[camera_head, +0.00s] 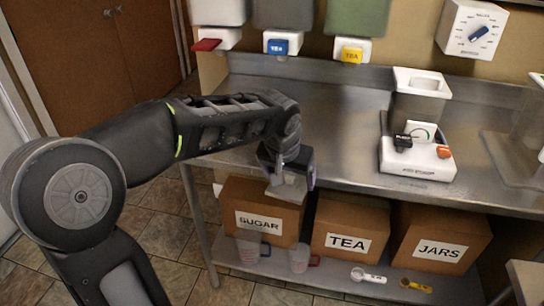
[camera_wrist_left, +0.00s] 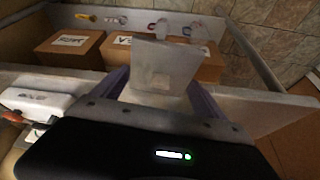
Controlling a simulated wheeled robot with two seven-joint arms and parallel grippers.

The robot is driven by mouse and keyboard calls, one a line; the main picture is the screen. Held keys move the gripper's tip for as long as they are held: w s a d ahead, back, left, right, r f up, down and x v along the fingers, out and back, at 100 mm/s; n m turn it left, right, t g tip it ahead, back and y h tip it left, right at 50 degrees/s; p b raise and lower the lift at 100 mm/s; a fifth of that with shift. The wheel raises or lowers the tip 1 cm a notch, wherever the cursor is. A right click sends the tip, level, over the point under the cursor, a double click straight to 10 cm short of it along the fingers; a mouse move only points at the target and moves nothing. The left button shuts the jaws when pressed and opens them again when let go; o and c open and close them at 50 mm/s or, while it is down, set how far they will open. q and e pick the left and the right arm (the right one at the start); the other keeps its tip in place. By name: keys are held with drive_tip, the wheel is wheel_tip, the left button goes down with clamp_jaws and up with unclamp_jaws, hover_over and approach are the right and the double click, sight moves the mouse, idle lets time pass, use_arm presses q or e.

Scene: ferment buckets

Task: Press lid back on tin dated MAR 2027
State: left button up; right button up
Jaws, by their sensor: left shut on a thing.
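My left gripper (camera_head: 285,172) is in front of the steel counter's front edge, above the sugar box. It is shut on a pale grey, partly see-through piece (camera_head: 287,189), whose exact kind I cannot tell. No tin with a readable MAR 2027 date shows, and I cannot make out a lid. My right gripper is not in view.
The steel counter (camera_head: 335,120) carries a white device with a dial (camera_head: 418,160) at right. Boxes marked SUGAR (camera_head: 285,225), TEA (camera_head: 345,222) and JARS (camera_head: 430,225) stand on the lower shelf, with clear cups (camera_head: 299,258) and scoops (camera_head: 368,275) in front. Dispensers hang above.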

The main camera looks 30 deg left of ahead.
use_arm(q)
drive_tip(key=w+d+f+m, duration=0.2)
drive_tip(key=d+f, duration=0.8)
drive_tip(key=shift+w+f+h, duration=0.15)
drive_tip(key=shift+f+h, duration=0.2)
drive_tip(key=shift+h, duration=0.05)
